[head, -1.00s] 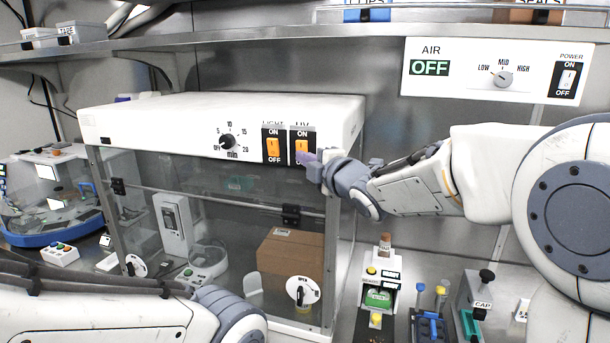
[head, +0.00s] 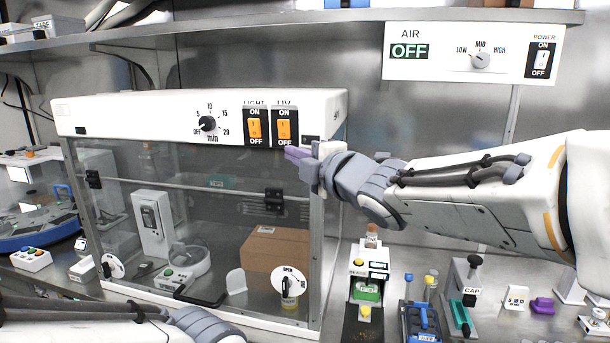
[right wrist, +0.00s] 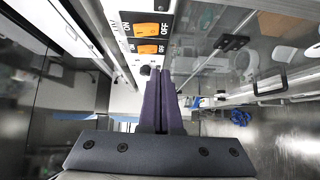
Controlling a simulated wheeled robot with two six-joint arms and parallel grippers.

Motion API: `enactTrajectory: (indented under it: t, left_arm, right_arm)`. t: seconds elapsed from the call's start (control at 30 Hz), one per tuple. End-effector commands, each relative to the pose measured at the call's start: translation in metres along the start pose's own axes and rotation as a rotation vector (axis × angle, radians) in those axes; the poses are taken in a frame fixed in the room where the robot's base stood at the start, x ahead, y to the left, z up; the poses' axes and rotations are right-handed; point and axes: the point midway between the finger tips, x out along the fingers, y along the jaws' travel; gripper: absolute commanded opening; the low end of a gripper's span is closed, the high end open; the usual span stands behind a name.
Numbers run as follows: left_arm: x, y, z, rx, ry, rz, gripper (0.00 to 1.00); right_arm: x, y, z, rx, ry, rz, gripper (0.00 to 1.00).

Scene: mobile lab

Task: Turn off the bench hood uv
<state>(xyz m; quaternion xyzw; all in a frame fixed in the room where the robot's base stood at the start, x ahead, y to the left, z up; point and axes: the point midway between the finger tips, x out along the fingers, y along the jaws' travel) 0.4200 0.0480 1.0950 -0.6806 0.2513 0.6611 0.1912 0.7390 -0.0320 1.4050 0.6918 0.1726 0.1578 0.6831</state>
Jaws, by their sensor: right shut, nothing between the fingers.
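The bench hood (head: 150,112) is a white-topped cabinet with a glass front. The UV switch (head: 284,128) is an orange rocker on a black plate, ON above and OFF below, at the right of the hood's front panel. The similar LIGHT switch (head: 254,127) is left of it. I cannot tell which way the UV rocker is tilted. My right gripper (head: 289,152) is shut and empty, its purple fingertips just below the UV plate's lower edge. Contact cannot be told. My left gripper is out of view.
A timer dial (head: 208,124) is left of the switches. An AIR panel (head: 470,52) reading OFF hangs at upper right below a shelf. A cardboard box (head: 275,248) is behind the glass. Bottles and small devices crowd the bench right of the hood.

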Motion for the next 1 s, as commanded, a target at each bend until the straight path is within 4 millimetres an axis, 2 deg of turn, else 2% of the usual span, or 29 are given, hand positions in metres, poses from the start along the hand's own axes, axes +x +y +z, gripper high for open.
enactTrajectory:
  t: [0.03, 0.1, 0.23, 0.63, 0.73, 0.77, 0.87, 0.97, 1.0]
  left_arm:
    - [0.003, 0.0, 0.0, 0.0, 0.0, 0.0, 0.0]
    - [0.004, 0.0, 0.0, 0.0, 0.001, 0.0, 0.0]
    - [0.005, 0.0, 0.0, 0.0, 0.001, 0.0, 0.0]
    - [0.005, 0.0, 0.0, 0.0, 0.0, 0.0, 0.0]
    - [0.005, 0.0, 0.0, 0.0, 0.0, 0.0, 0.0]
    - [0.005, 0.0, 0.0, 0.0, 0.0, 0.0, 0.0]
    - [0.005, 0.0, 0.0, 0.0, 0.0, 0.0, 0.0]
    - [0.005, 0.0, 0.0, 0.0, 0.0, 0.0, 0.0]
    - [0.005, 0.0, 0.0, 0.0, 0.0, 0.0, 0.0]
  right_arm:
    - [-0.012, -0.001, 0.002, -0.001, -0.004, 0.003, 0.0]
    - [-0.022, -0.002, 0.002, -0.001, -0.004, 0.003, 0.0]
    - [-0.035, -0.004, 0.002, -0.002, -0.003, 0.001, 0.0]
    - [-0.039, -0.005, 0.0, 0.0, 0.001, 0.0, 0.0]
    - [-0.038, -0.011, -0.001, 0.03, -0.008, -0.019, 0.0]
    - [-0.038, -0.017, -0.002, 0.057, -0.017, -0.037, 0.0]
    - [-0.04, -0.053, -0.005, 0.223, -0.079, -0.145, 0.0]
    - [-0.055, -0.117, -0.017, 0.479, -0.195, -0.338, 0.0]
    - [-0.067, -0.145, -0.025, 0.577, -0.247, -0.429, 0.0]
